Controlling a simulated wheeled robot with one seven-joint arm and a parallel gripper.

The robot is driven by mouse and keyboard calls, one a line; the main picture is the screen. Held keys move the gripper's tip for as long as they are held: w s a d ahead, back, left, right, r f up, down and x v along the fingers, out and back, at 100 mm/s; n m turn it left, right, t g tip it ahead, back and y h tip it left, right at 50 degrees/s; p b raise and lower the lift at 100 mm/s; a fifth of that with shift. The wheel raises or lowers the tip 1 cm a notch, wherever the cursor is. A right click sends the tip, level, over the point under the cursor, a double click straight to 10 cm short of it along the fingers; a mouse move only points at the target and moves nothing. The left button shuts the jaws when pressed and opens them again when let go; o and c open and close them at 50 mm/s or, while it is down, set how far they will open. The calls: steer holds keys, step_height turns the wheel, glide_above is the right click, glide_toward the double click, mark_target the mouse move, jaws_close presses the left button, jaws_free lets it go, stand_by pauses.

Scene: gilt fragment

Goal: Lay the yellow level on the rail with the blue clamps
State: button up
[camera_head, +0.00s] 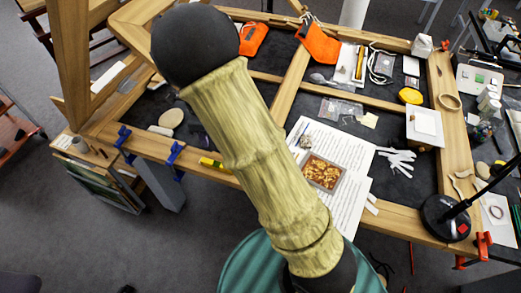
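A small yellow piece that looks like the level (212,163) shows at the front wooden rail (152,146), just right of the blue clamps. My arm's sleeved link may hide its right end. I cannot tell whether it lies fully on the rail. One blue clamp (123,137) grips the front rail at left, and a second blue clamp (175,153) sits closer to the yellow piece. My arm, in a yellow-green sleeve with a black rounded joint, crosses the middle of the view. My gripper is not seen.
The wooden frame holds dark panels with orange pouches (318,42), papers (335,170) with a gilt picture (322,173), white gloves (398,160) and a yellow oval object (410,96). A black lamp base (445,217) and red clamp (483,244) stand at front right.

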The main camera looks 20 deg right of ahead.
steer(key=s+d+r+n+t, duration=0.1)
steer(key=s+d+r+n, duration=0.2)
steer(key=s+d+n, duration=0.3)
steer(key=s+d+r+n+t, duration=0.1)
steer(key=s+d+r+n, duration=0.2)
steer(key=s+d+n, duration=0.3)
steer(key=s+n, duration=0.5)
steer(key=n, duration=0.5)
steer(key=shift+d+r+n, duration=0.15)
steer(key=shift+d+n, duration=0.1)
steer(key=shift+n, duration=0.05)
steer(key=shift+s, duration=0.1)
